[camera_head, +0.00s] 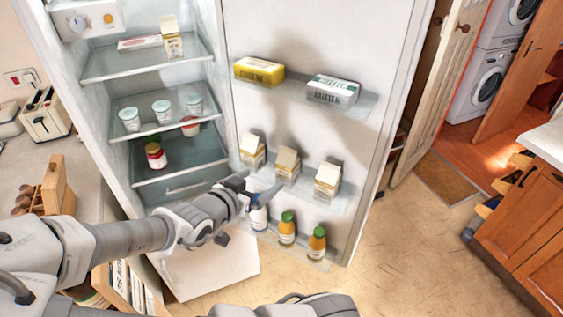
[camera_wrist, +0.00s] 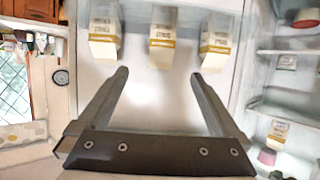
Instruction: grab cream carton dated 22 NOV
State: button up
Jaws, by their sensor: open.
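Three cream-and-yellow cartons stand in a row on the middle door shelf of the open fridge: a left one (camera_head: 252,151), a middle one (camera_head: 287,165) and a right one (camera_head: 327,182). In the wrist view the cartons appear upside down along the top, at left (camera_wrist: 104,35), middle (camera_wrist: 162,38) and right (camera_wrist: 215,42). Their printing is too small or blurred to read, so I cannot tell which is dated 22 NOV. A similar carton (camera_head: 171,37) stands on the fridge's upper shelf. My gripper (camera_head: 262,188) is open and empty, apart from the cartons; its fingers (camera_wrist: 158,75) point toward the middle one.
Bottles with green caps (camera_head: 287,228) and a white bottle (camera_head: 258,215) stand on the lowest door shelf, below my gripper. Butter-like packs (camera_head: 259,70) lie on the top door shelf. Cups (camera_head: 162,110) and a red jar (camera_head: 155,156) are inside the fridge. Floor right of the door is clear.

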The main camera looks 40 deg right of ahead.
aim_at(284, 164)
jog(key=b+x, duration=0.4)
jog(key=x, duration=0.6)
jog(key=shift+d+f+b, duration=0.2)
jog(key=shift+b, duration=0.1)
jog(key=shift+w+x, duration=0.1)
jog(key=shift+x, duration=1.65)
jog(key=shift+w+x, duration=0.15)
jog(key=shift+x, duration=1.6)
jog(key=shift+a, duration=0.15)
jog(key=shift+c, duration=0.2)
jog(key=shift+r, duration=0.1)
grip_shut()
